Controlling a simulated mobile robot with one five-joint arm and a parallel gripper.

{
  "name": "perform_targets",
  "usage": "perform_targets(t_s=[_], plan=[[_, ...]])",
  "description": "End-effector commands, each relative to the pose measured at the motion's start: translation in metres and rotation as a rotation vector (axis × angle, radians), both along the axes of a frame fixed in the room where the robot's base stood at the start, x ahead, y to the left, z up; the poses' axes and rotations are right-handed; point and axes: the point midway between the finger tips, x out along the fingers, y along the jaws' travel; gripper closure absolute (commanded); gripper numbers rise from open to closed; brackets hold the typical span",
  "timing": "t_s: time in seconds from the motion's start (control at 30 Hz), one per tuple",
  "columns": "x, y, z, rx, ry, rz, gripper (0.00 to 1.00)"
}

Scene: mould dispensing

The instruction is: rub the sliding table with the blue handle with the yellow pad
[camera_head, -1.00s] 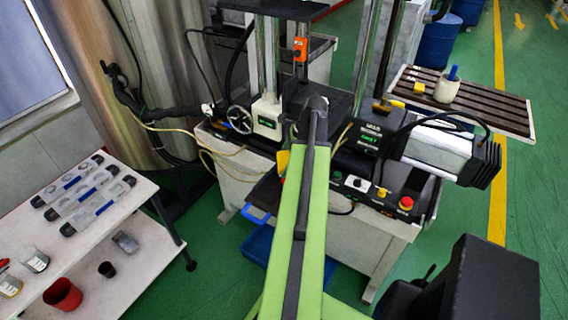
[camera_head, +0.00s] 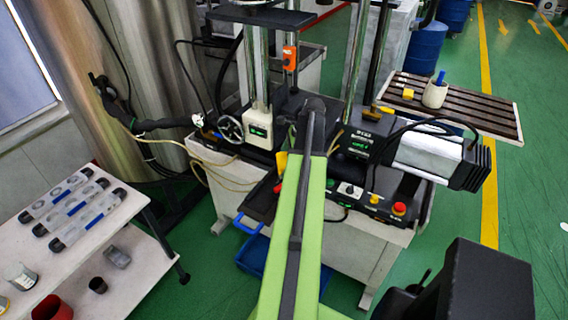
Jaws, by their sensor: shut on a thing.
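The sliding table (camera_head: 262,200) is a dark tray low on the front of the machine, left of my green arm. Its blue handle (camera_head: 247,223) sticks out at its front left corner. A yellow piece (camera_head: 281,163), which looks like the yellow pad, shows just above the sliding table at the left edge of my arm. My arm hides part of it. I cannot tell whether it touches the table. My arm reaches up to the machine, and its far end folds down out of sight. My gripper's fingers are hidden behind the arm.
A second yellow block (camera_head: 408,94) and a white cup (camera_head: 434,95) stand on a slatted table (camera_head: 500,112) at right. A control box with a red button (camera_head: 399,209) lies right of my arm. A white shelf (camera_head: 118,222) stands at left. A blue bin (camera_head: 253,254) is below.

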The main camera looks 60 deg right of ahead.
Motion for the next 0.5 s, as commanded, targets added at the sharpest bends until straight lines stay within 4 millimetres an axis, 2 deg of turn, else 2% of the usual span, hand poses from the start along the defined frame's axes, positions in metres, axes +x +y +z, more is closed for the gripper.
perform_targets(t_s=[0.17, 0.5], plan=[[0.0, 0.003, -0.001, 0.0, 0.0, 0.0, 0.74], [-0.001, 0.034, -0.004, 0.0, 0.0, -0.001, 0.74]])
